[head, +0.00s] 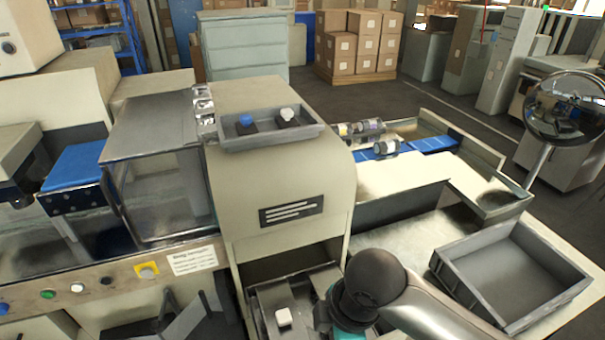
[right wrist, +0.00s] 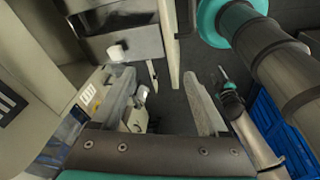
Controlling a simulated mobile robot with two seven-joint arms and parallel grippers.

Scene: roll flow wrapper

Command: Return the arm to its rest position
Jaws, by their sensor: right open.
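My right arm (head: 400,300) comes in at the bottom of the head view, its dark joint in front of the machine's open lower bay. Its gripper is hidden there. In the right wrist view the right gripper (right wrist: 163,105) has its two grey fingers spread wide, with nothing held between them. My left gripper (head: 178,316) shows low at the left of the head view, partly cut off, in front of the machine panel; its opening is unclear. The wrapping machine (head: 285,170) stands in front of me.
A grey tray (head: 238,142) on the machine holds a blue and a white knob. A white block (head: 284,317) sits in the lower bay, close to my right arm. Wrapped packs (head: 386,147) lie near a blue belt. An empty-looking grey crate (head: 480,288) stands at right.

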